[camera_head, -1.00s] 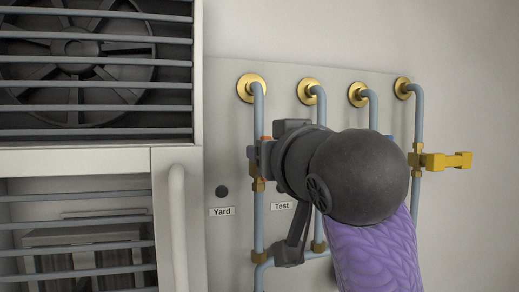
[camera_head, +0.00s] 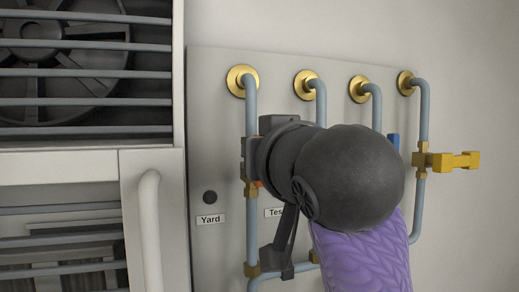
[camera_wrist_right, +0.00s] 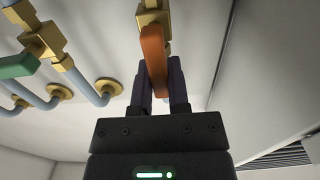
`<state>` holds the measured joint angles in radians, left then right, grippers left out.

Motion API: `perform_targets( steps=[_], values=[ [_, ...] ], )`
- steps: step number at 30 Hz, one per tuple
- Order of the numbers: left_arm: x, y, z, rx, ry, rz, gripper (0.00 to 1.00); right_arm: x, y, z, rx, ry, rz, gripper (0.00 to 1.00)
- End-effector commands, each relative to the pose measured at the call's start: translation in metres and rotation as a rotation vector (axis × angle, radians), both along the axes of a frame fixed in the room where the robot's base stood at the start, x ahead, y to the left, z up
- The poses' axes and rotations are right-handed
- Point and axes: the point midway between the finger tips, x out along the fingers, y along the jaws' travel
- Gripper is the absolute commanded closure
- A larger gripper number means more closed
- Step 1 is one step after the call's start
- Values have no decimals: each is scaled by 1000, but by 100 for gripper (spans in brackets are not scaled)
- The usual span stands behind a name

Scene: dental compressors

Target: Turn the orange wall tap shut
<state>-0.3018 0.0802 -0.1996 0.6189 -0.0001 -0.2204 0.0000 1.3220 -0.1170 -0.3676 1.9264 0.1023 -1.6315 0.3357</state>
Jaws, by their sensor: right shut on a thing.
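The orange tap handle (camera_wrist_right: 154,55) shows in the right wrist view, below a brass valve body (camera_wrist_right: 152,18). My right gripper (camera_wrist_right: 163,75) has its two dark fingers on either side of the handle and is shut on it. In the head view my right gripper (camera_head: 250,160) is at the leftmost grey pipe, and its dark wrist hides most of the tap. Only a sliver of the orange handle (camera_head: 259,184) shows there. My left gripper is in neither view.
A yellow tap (camera_head: 455,161) juts right from the rightmost pipe. A blue handle (camera_head: 394,141) is partly hidden behind my wrist. A green handle (camera_wrist_right: 18,66) shows in the wrist view. A caged fan unit (camera_head: 80,70) stands left.

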Motion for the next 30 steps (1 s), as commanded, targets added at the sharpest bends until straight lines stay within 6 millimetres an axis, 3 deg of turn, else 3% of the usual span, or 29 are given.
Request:
perform_targets(
  steps=[14, 30],
  values=[
    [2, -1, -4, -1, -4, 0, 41, 1, -3, -1, 95, 31, 2, 100],
    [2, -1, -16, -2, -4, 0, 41, 5, -17, -6, 556, 179, 3, 100]
  ],
)
